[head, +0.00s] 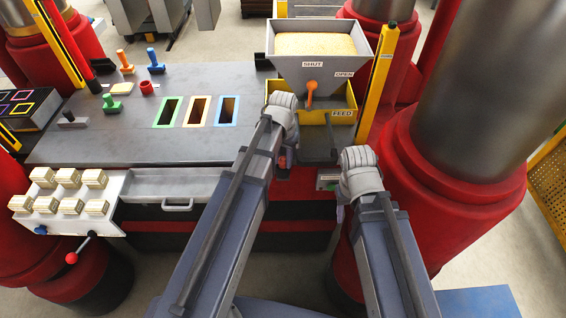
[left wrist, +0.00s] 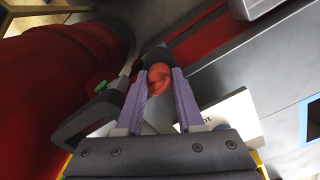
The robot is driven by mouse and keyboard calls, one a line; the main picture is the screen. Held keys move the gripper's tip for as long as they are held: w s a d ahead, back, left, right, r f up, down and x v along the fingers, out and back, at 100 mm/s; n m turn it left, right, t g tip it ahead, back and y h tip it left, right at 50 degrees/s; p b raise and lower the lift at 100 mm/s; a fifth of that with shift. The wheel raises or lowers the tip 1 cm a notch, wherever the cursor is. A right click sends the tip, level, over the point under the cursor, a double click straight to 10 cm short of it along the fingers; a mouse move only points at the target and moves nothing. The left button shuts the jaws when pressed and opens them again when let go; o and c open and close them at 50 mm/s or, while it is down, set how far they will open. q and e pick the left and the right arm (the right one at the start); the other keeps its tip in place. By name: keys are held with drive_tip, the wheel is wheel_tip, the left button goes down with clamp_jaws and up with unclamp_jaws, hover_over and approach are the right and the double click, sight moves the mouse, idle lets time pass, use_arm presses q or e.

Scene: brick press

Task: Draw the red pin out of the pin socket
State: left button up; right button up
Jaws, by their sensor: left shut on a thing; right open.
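In the left wrist view the red pin (left wrist: 160,76) shows as a rounded red head between the two purple fingers of my left gripper (left wrist: 160,92), which is shut on it. The dark pin socket (left wrist: 153,54) sits right behind the pin's head. I cannot tell how deep the shaft sits in it. In the head view my left gripper (head: 284,150) is at the press's front edge below the yellow feed box, with a bit of red showing beside it. My right gripper (head: 342,190) is open to the right of it, its fingers mostly hidden by the wrist.
A hopper (head: 318,60) of yellowish grain stands over the yellow feed box (head: 342,117), with an orange lever (head: 311,91). The grey table (head: 100,142) holds coloured pegs and three framed slots. A white tray of bricks (head: 112,188) is at left. Red columns stand at right.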

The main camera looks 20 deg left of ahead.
use_arm(q)
clamp_jaws()
drive_tip(key=shift+r, duration=0.1)
drive_tip(key=shift+r+p, duration=3.45)
drive_tip(key=shift+p, duration=0.1)
drive_tip(key=shift+f, duration=0.1)
